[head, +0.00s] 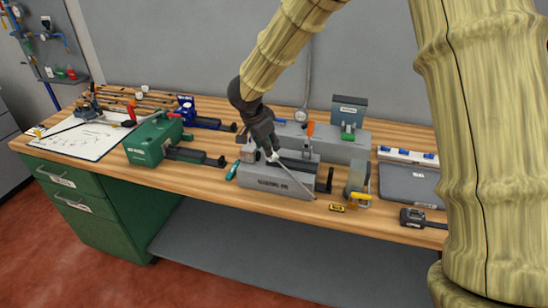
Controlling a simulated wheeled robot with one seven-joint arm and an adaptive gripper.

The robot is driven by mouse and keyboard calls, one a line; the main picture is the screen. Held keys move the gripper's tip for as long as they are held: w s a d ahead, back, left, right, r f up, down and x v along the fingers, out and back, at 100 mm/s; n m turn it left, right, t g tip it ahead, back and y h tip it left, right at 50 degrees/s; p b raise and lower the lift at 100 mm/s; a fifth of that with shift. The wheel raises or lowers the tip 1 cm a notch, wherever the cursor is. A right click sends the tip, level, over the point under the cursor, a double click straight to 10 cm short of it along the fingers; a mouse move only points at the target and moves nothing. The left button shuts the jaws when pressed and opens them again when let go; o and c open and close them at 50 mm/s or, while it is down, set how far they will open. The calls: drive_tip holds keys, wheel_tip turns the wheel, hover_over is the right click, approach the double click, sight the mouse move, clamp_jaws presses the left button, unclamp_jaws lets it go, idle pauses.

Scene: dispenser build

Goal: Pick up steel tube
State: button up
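A thin grey steel tube (298,181) slants down and to the right from my gripper's fingertips, across the front of a grey lettered block (275,186). Its lower end is near the table's front edge; I cannot tell whether it touches the table. My gripper (272,156) is dark, points down above the left part of the block, and appears shut on the tube's upper end. The fingers are small here and partly hide that end.
The wooden workbench (225,147) holds a green vise (153,140) at left, a blue vise (187,108) behind it and a long grey block (345,147) behind the lettered one. A yellow-handled tool (361,196), a tape measure (412,217) and a grey tray (410,184) are at right.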

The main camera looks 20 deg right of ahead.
sight(274, 159)
drive_tip(key=shift+s+d, duration=0.15)
drive_tip(key=shift+s, duration=0.05)
drive_tip(key=shift+f+p, duration=0.3)
drive_tip(key=shift+f, duration=0.05)
drive_tip(key=x, duration=0.1)
drive_tip(key=p+x, duration=0.1)
drive_tip(key=x, duration=0.1)
drive_tip(key=shift+w+a, duration=0.15)
drive_tip(key=shift+a, duration=0.15)
drive_tip(key=shift+w+d+f, duration=0.1)
drive_tip(key=shift+d+f, duration=0.15)
drive_tip(key=shift+f, duration=0.4)
drive_tip(key=c, duration=0.7)
drive_tip(key=shift+r, duration=0.15)
